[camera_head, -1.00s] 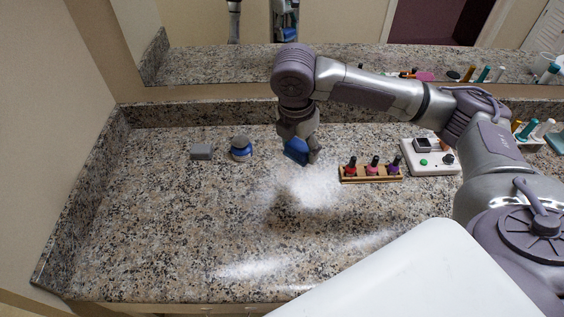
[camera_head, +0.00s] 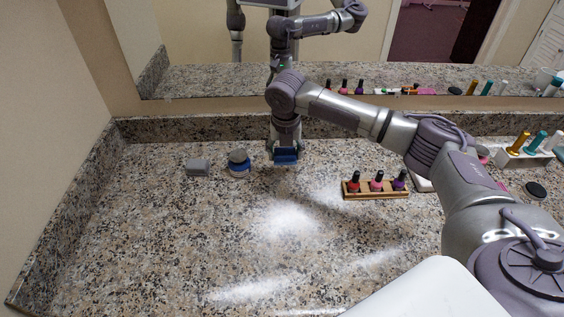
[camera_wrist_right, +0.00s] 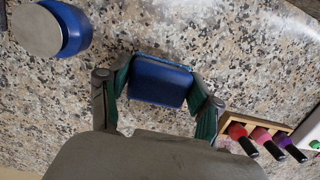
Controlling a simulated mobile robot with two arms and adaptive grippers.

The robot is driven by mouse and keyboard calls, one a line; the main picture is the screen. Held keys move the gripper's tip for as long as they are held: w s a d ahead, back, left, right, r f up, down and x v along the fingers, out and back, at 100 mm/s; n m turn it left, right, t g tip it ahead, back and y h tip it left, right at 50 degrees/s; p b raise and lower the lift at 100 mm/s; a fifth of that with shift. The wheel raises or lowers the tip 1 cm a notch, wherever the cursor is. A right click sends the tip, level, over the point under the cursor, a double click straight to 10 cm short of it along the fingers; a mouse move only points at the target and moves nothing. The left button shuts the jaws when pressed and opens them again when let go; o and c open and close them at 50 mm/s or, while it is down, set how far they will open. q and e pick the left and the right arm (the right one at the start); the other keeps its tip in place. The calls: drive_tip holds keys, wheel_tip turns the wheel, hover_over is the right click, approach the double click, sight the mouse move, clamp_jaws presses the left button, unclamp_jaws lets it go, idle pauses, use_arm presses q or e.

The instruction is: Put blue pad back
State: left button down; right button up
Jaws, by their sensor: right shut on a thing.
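The blue pad (camera_head: 286,156) is held in my right gripper (camera_head: 285,150), a little right of the blue and grey round item on the granite counter. In the right wrist view the blue pad (camera_wrist_right: 160,81) sits between the two fingers of the right gripper (camera_wrist_right: 160,88), which are shut on its sides. I cannot tell whether the pad touches the counter. My left gripper is not in view.
A grey block (camera_head: 198,167) and a grey-topped blue round item (camera_head: 239,163) stand left of the pad. A wooden rack (camera_head: 376,194) with nail polish bottles stands to the right. A mirror is behind. The front counter is clear.

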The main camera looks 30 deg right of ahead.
sight(282, 169)
drive_tip(key=shift+w+f, duration=0.45)
drive_tip(key=shift+w, duration=0.3)
drive_tip(key=shift+f, duration=2.05)
drive_tip(key=o, duration=1.2)
drive_tip(key=shift+f, duration=0.1)
drive_tip(key=r, duration=0.4)
drive_tip(key=s+r, duration=0.1)
drive_tip(key=r, duration=0.3)
drive_tip(key=a+r, duration=0.1)
drive_tip(key=r, duration=0.3)
drive_tip(key=shift+s+r+p, duration=0.1)
drive_tip(key=shift+s+p, duration=0.2)
